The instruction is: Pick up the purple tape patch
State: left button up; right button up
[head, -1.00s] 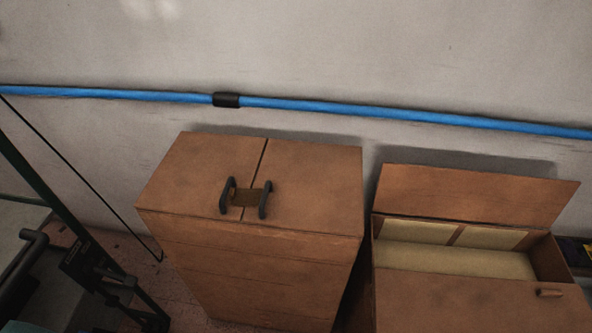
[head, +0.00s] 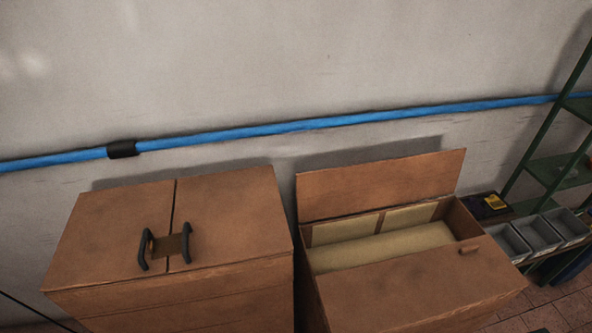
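I do not see a purple tape patch in the head view. Neither of my grippers is in view.
A brown cabinet (head: 235,215) with two dark handles stands at the left. Beside it is a brown box (head: 400,290) with a raised lid and pale inside. Grey bins (head: 538,234) and a green shelf rack (head: 546,140) stand at the right. A blue pipe (head: 350,119) crosses the wall.

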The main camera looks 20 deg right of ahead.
aim_at(472, 204)
jog(key=k+l, duration=0.15)
jog(key=l, duration=0.25)
jog(key=k+l+u, duration=0.1)
jog(key=l, duration=0.3)
jog(key=k+l, duration=0.25)
jog(key=l, duration=0.15)
jog(key=k+l+u, duration=0.1)
jog(key=l, duration=0.35)
jog(key=k+l+u, duration=0.1)
jog(key=l, duration=0.4)
jog(key=k+l, duration=0.1)
jog(key=l, duration=0.35)
jog(key=k+l+u, duration=0.15)
jog(key=l, duration=0.3)
jog(key=k+l+u, duration=0.1)
jog(key=l, duration=0.35)
jog(key=k+l+u, duration=0.1)
jog(key=l, duration=0.35)
jog(key=k+l+u, duration=0.1)
jog(key=k+l, duration=0.15)
jog(key=l, duration=0.15)
jog(key=k+l+u, duration=0.1)
jog(key=l, duration=0.3)
jog(key=k+l+u, duration=0.1)
jog(key=k+l, duration=0.55)
jog(key=l, duration=0.1)
